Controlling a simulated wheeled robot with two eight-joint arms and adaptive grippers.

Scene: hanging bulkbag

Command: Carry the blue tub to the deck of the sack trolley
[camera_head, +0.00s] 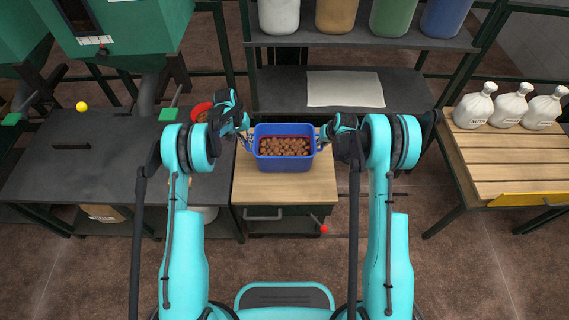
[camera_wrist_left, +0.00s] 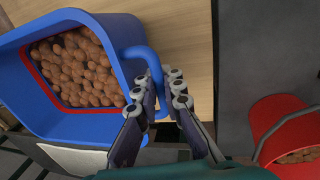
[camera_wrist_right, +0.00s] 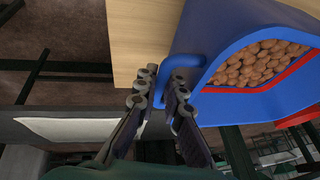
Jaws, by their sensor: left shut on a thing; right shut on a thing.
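The blue tub (camera_head: 286,162) is full of brown round lumps and has a red band inside its rim. It is upright over the wooden-topped stand (camera_head: 285,195); I cannot tell whether it touches the top. My left gripper (camera_head: 245,140) is shut on the tub's left handle, which shows in the left wrist view (camera_wrist_left: 150,62). My right gripper (camera_head: 326,146) is shut on the right handle, which shows in the right wrist view (camera_wrist_right: 178,64). I cannot make out the sack trolley's deck for certain.
Behind are shelves (camera_head: 410,90) with coloured buckets and a pale sheet (camera_head: 345,89). Floor shows between stand and table.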

